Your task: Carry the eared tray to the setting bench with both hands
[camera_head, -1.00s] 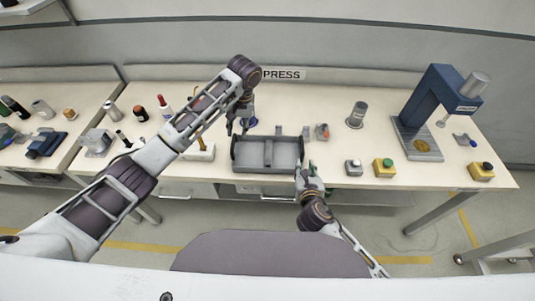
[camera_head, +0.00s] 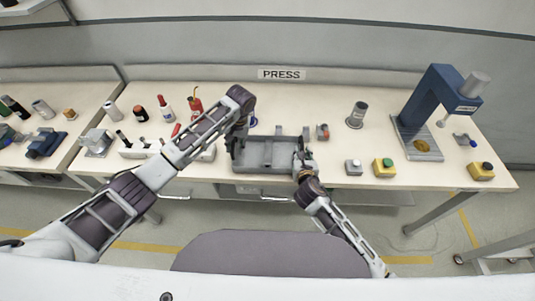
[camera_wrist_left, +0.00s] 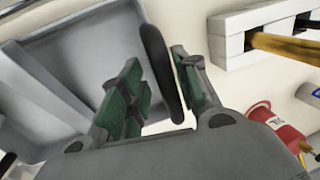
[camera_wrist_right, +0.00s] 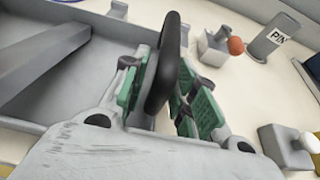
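The grey tray (camera_head: 268,153), with a divider inside, sits on the bench under the PRESS sign (camera_head: 281,74), near its front edge. My left gripper (camera_head: 238,147) is at the tray's left end. In the left wrist view, the black ear (camera_wrist_left: 160,70) stands between its green-padded fingers (camera_wrist_left: 155,95), with a gap on one side. My right gripper (camera_head: 300,160) is at the tray's right end. In the right wrist view, the other black ear (camera_wrist_right: 166,70) stands between its spread fingers (camera_wrist_right: 162,100). Neither gripper looks closed on its ear. I cannot identify the setting bench.
A blue press (camera_head: 437,105) stands at the right, with a yellow green-button box (camera_head: 384,167) and a grey button box (camera_head: 353,167) nearer the tray. A PIN can (camera_head: 356,115) stands behind. A white rack (camera_head: 140,150) and bottles are on the left. Another bench (camera_head: 40,120) adjoins at left.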

